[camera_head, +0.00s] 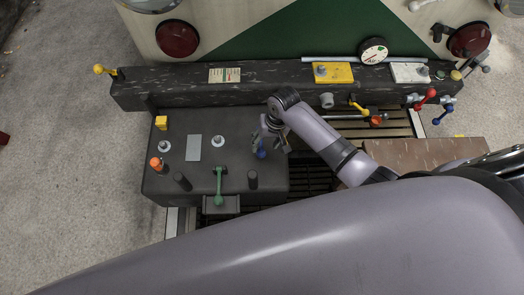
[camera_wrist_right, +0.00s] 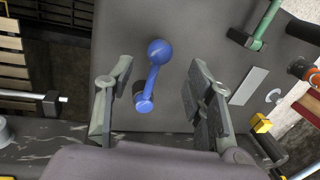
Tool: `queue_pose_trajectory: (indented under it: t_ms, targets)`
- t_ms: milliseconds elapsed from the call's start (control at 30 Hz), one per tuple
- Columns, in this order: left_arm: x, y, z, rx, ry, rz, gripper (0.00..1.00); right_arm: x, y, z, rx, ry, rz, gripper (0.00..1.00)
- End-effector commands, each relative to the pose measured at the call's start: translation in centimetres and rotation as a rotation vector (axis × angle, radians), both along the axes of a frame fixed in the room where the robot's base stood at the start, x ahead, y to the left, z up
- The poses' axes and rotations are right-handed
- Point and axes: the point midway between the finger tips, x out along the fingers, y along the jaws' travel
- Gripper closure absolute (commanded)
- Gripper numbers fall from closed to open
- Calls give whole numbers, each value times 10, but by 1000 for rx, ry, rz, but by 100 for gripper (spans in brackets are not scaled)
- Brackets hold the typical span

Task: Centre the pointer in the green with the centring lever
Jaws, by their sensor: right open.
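A blue ball-topped lever (camera_head: 262,153) stands on the dark box's top (camera_head: 240,125). In the right wrist view the blue lever (camera_wrist_right: 152,75) leans between the two fingers, with gaps on both sides. My right gripper (camera_head: 274,140) is open around it; in its wrist view the gripper (camera_wrist_right: 160,80) appears empty. A round white dial (camera_head: 373,50) sits on the vehicle front; its pointer is too small to read. A green lever (camera_head: 219,185) stands at the box's front edge, left of my right gripper. No label shows which lever is the centring lever. My left gripper is out of view.
A dark beam (camera_head: 280,88) runs behind the box. It carries a yellow plate (camera_head: 333,72), a white plate (camera_head: 410,72) and several coloured cocks. Black posts (camera_head: 252,180) and an orange-topped knob (camera_head: 157,163) stand on the box. A slatted grating lies right of it.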

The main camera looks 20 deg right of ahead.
Motion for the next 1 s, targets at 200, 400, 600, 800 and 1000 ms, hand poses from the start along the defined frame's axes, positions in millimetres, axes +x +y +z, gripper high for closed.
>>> queue_pose_trajectory:
  t_ms: [200, 400, 600, 800, 1000]
  targets:
    - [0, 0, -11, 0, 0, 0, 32, 2, 8, -42, 0, 1, 0, 51]
    - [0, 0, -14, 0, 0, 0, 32, 3, 12, -60, 0, 0, 0, 51]
    - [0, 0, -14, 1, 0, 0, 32, 3, 12, -63, 0, -1, 0, 51]
    - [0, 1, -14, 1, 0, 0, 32, 3, 12, -63, 0, -1, 1, 55]
    - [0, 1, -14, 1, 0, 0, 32, 3, 12, -63, 0, -1, 1, 68]
